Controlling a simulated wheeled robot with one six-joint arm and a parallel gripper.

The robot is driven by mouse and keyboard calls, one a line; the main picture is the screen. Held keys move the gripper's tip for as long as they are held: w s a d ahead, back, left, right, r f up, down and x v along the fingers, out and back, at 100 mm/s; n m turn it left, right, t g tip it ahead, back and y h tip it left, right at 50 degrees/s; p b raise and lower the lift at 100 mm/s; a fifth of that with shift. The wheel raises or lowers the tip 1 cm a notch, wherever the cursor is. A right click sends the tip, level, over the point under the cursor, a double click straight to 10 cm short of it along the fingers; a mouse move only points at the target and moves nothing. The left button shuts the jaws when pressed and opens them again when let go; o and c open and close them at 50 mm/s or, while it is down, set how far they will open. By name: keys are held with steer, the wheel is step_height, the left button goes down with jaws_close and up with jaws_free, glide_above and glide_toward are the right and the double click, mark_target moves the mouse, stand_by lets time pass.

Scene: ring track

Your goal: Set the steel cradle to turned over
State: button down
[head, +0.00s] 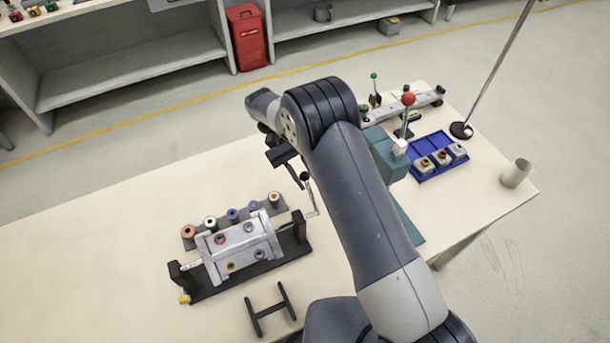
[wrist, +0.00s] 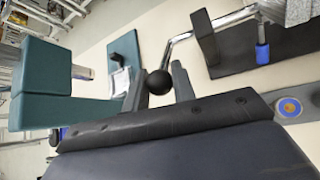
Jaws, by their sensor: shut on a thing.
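The steel cradle (head: 242,246) hangs between the uprights of a black stand (head: 262,266) at the left of the table. Several coloured rings show on its upward face. A crank arm (head: 312,200) leaves its right end and rises to a black ball knob (head: 304,176). My gripper (head: 296,168) is at this knob. In the wrist view the knob (wrist: 159,83) sits between the two fingers, and my gripper (wrist: 158,88) is shut on it. The metal crank rod (wrist: 215,25) runs from there to the stand. A corner of the cradle (wrist: 298,10) shows at upper right.
Several ringed spools (head: 232,215) stand in a row behind the cradle. A black H-shaped rest (head: 269,310) lies in front. A teal press (head: 384,153) with a red-knobbed lever, a blue tray (head: 432,170) and a cup (head: 515,172) stand to the right. The far left tabletop is clear.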

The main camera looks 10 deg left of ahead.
steer(key=shift+f, duration=0.2)
stand_by(0.3)
steer(key=c, duration=1.3)
jaws_free()
steer(key=shift+o, duration=0.3)
steer(key=shift+r, duration=0.1)
steer(key=shift+r, duration=0.15)
